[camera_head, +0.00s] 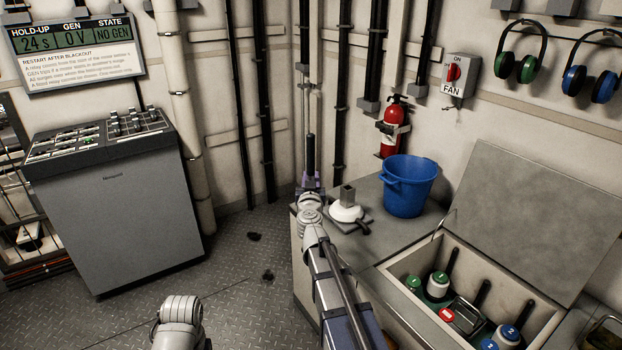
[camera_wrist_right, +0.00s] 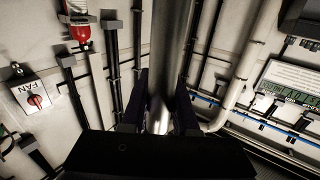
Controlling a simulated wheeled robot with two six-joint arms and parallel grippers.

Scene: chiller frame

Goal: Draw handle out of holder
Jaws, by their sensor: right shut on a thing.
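My right gripper (camera_head: 310,184) is shut on an upright handle with a dark grip (camera_head: 310,152). It is at the left edge of the grey counter, left of the holder. In the right wrist view the handle is a grey bar (camera_wrist_right: 174,55) between the two fingers (camera_wrist_right: 162,112). The handle's lower end is hidden by my gripper and arm. What looks like the holder, a white rounded base with a grey square socket (camera_head: 348,196), stands on the counter, apart from the handle in the picture. My left gripper is out of view.
A blue bucket (camera_head: 408,187) stands on the counter (camera_head: 372,238) right of the holder. An open bin (camera_head: 400,290) with a raised lid (camera_head: 535,215) holds several tools. A red extinguisher (camera_head: 392,128) hangs behind. A grey console (camera_head: 118,220) stands left; floor between is mostly clear.

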